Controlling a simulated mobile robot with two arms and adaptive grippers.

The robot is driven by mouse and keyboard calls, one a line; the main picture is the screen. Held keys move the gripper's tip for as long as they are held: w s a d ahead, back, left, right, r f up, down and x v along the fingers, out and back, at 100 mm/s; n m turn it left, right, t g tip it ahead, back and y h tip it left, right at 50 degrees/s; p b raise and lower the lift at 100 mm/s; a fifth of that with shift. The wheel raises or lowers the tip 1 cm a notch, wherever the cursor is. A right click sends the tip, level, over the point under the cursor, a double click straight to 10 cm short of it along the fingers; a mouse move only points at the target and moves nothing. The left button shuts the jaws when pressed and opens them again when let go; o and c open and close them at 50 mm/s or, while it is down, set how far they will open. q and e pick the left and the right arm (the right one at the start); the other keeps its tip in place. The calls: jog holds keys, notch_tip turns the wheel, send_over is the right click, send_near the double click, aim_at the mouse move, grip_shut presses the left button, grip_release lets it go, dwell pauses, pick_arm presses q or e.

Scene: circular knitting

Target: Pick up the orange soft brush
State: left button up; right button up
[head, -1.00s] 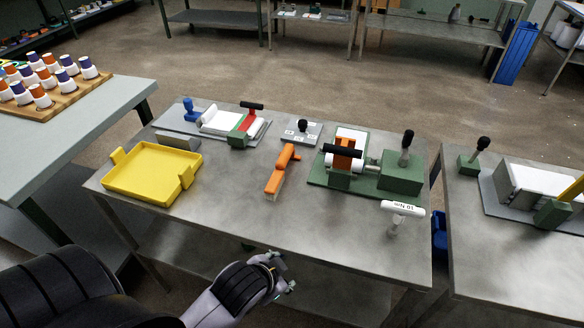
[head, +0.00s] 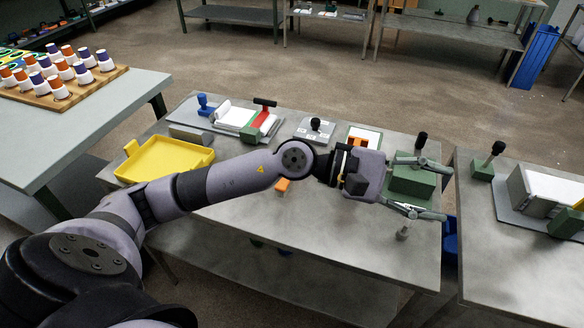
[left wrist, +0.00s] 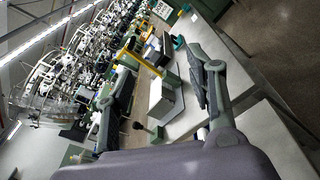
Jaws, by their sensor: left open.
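The orange soft brush (head: 283,185) lies on the metal workbench in the head view. My left arm passes over it, so only a small orange part shows below the forearm. My left gripper (head: 432,189) is open and empty at the right end of the bench, well to the right of the brush. Its fingers spread on either side of the green block's right part, seemingly above the bench. The left wrist view shows the open fingers (left wrist: 160,60) with no brush between them. My right gripper is not in view.
A yellow tray (head: 165,157) sits at the bench's left. A green block (head: 411,181) with a black-knobbed lever stands near my gripper. A grey plate with a black knob (head: 315,128) stands at the back. The front middle of the workbench (head: 330,225) is clear.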

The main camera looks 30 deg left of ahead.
pick_arm(q)
jog(key=w+a+f+m+g+y, duration=0.1)
jog(key=w+a+f+m+y, duration=0.1)
jog(key=a+f+m+y, duration=0.4)
jog(key=w+a+f+m+y, duration=0.2)
jog(key=w+a+f+y, duration=0.1)
jog(key=a, duration=0.6)
jog(key=w+a+r+m+y, duration=0.15)
jog(key=a+y, duration=0.65)
jog(key=a, duration=1.1)
jog(key=shift+m, duration=0.55)
jog(key=p+x, duration=0.2)
jog(key=x, duration=0.8)
jog(key=shift+f, duration=0.3)
jog(key=shift+w+f, duration=0.15)
jog(key=shift+f, duration=0.3)
jog(key=shift+w+f+p, duration=0.1)
jog(key=shift+f+p, duration=0.2)
jog(key=shift+f, duration=0.05)
jog(key=p+x, duration=0.1)
jog(key=x, duration=0.2)
jog(key=shift+w+f, duration=0.1)
jog(key=shift+f, duration=0.15)
jog(key=shift+w+a+f, duration=0.1)
jog(key=shift+w+f, duration=0.05)
jog(key=shift+f, duration=0.3)
